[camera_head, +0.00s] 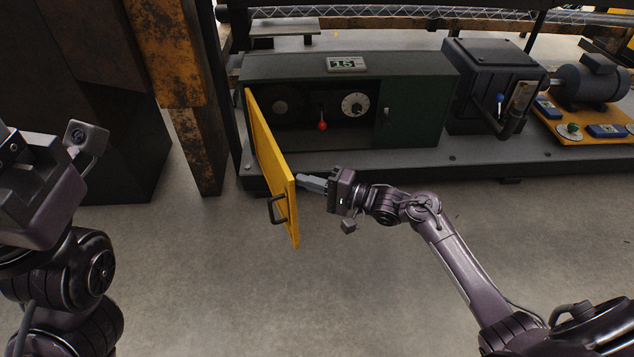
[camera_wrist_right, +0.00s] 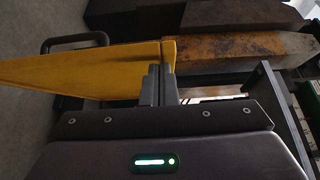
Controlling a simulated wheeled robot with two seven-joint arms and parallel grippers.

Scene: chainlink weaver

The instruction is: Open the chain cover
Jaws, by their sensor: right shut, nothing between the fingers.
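The yellow chain cover (camera_head: 270,165) is a hinged door at the left of the dark green cabinet (camera_head: 420,110). It stands swung open, out toward me, with its black handle (camera_head: 277,208) on its left face. My right gripper (camera_head: 303,182) is shut and empty, with its fingertips at the cover's inner face near the free edge. In the right wrist view the cover (camera_wrist_right: 90,72) lies just beyond the shut fingers; whether they touch it I cannot tell. My left arm shows at the left edge, and its fingers are not visible.
Inside the cabinet are a red-knobbed lever (camera_head: 322,126) and a white dial (camera_head: 353,105). A rusty yellow post (camera_head: 170,55) stands left of the cabinet. A dark box machine (camera_head: 490,75) and a motor (camera_head: 590,82) stand at right. The floor in front is clear.

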